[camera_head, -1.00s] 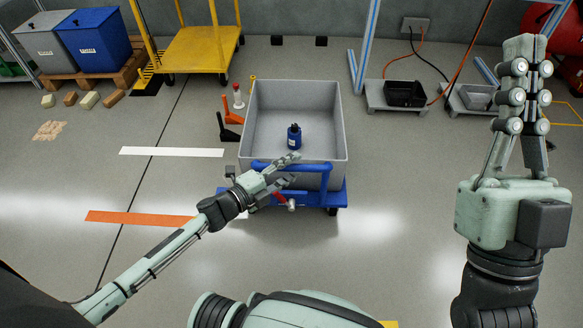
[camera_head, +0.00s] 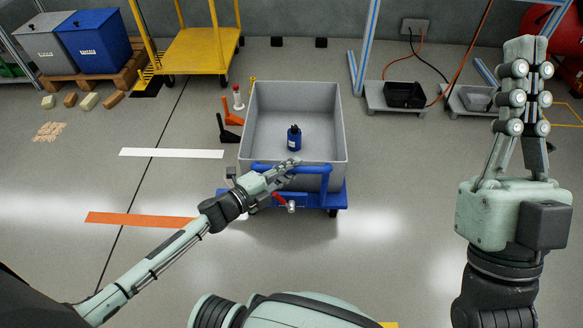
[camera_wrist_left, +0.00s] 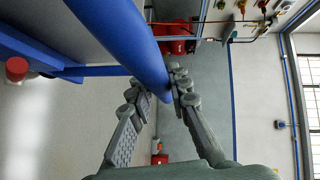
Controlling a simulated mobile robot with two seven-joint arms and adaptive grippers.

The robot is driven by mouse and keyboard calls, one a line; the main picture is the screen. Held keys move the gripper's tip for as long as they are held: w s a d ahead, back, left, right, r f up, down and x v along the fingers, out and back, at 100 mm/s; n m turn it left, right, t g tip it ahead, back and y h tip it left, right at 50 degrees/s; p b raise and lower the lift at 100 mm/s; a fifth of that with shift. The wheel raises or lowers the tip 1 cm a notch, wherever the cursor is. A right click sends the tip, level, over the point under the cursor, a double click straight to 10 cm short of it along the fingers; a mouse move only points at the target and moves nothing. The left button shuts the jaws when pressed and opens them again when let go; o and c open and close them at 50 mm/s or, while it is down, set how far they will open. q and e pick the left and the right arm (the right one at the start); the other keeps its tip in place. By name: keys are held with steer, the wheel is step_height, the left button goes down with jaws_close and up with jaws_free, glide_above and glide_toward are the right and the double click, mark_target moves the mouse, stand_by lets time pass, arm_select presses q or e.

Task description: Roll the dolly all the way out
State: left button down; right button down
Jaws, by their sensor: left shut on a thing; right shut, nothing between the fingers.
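The dolly (camera_head: 334,197) is a blue wheeled frame carrying a grey open bin (camera_head: 343,130), in the middle of the head view. A small blue bottle (camera_head: 294,138) stands inside the bin. My left gripper (camera_head: 290,172) is shut on the dolly's blue handle bar (camera_head: 318,169) at the near side. In the left wrist view the blue bar (camera_wrist_left: 148,62) runs between the fingers (camera_wrist_left: 165,95). A red lever (camera_head: 279,198) shows below the handle. My right gripper (camera_head: 527,92) is raised at the right, pointing up, shut and empty.
A white floor strip (camera_head: 172,153) and an orange strip (camera_head: 140,218) lie left of the dolly. Orange and black wedges (camera_head: 230,125) stand close to its left side. A yellow cart (camera_head: 200,50) is behind left. Floor in front is open.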

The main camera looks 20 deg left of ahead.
arm_select(q)
steer(key=shift+s+d, duration=0.3)
steer(key=shift+s, duration=0.5)
arm_select(e)
steer(key=shift+w+a+f+g, duration=0.25)
steer(key=shift+w+f+g, duration=0.15)
steer(key=shift+w+g, duration=0.1)
arm_select(q)
steer(key=c, duration=1.4)
jaws_free()
arm_select(e)
steer(key=shift+s, duration=0.1)
arm_select(q)
steer(key=shift+a, duration=0.1)
steer(key=v, duration=1.2)
